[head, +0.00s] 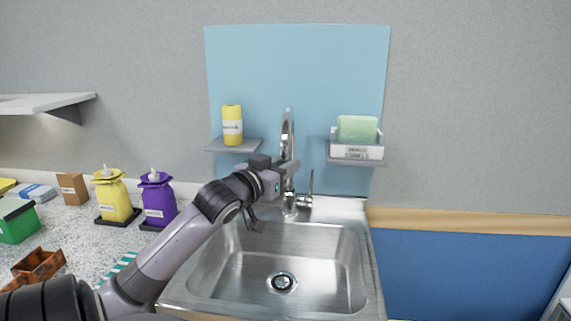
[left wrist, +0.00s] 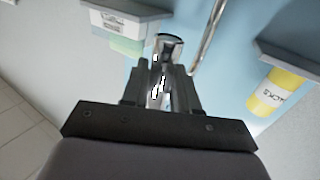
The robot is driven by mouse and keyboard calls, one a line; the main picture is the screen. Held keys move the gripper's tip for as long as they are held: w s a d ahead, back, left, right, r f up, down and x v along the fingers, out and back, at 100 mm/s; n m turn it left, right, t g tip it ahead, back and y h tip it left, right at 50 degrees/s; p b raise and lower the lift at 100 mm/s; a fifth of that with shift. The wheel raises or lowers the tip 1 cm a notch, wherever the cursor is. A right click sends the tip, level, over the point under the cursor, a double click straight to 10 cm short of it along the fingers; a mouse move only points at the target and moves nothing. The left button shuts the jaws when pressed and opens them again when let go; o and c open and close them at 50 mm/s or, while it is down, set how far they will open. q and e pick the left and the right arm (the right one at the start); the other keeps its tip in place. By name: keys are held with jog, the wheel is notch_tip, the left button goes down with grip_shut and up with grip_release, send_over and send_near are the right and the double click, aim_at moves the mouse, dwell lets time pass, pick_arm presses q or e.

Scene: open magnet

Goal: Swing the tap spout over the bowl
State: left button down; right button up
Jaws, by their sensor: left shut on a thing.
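The chrome tap stands at the back of the steel sink, its tall curved spout (head: 288,125) rising before a blue wall panel. The sink's single bowl (head: 335,250) lies in front of it, with a round drain (head: 283,283) in its floor. My left gripper (head: 288,170) reaches in from the left at the spout's lower part. In the left wrist view the fingers (left wrist: 161,88) are closed around the shiny spout (left wrist: 166,48). The gripper hides part of the tap. A thin lever (head: 311,183) stands right of the tap base. My right gripper is not in view.
Small wall shelves flank the tap: one holds a yellow can (head: 232,125), the other a labelled box with a green block (head: 357,129). Yellow (head: 115,195) and purple (head: 158,199) dispensers stand on the speckled counter at left. The bowl is empty.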

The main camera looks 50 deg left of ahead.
pick_arm(q)
jog(key=shift+s+a+r, duration=0.1)
jog(key=shift+s+a, duration=0.15)
jog(key=shift+a, duration=0.2)
jog(key=shift+r, duration=0.15)
jog(key=c, duration=1)
grip_release()
jog(key=shift+a, duration=0.1)
jog(key=b+v, duration=0.1)
jog(key=v, duration=0.6)
jog(key=shift+f, duration=0.2)
jog(key=shift+w, duration=0.1)
